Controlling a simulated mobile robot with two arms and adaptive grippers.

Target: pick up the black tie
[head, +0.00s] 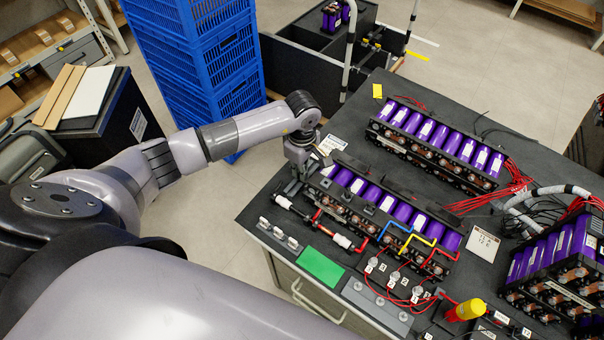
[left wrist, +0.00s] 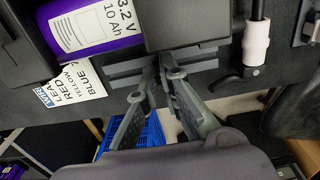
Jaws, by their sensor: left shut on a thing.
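My left gripper (head: 293,186) is at the left end of the near row of purple cells (head: 376,196), close to the worktable's left edge. In the left wrist view its two fingers (left wrist: 163,76) come together beside a dark block (left wrist: 185,22) and a labelled purple cell. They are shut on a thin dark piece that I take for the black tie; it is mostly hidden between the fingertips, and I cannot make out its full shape. My right gripper is not in view.
The dark worktable (head: 262,203) also holds a second cell row (head: 437,145), a cell stack (head: 553,262), a green plate (head: 321,266), a yellow-handled tool (head: 466,310) and loose red leads. Blue crates (head: 205,75) stand behind my left arm.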

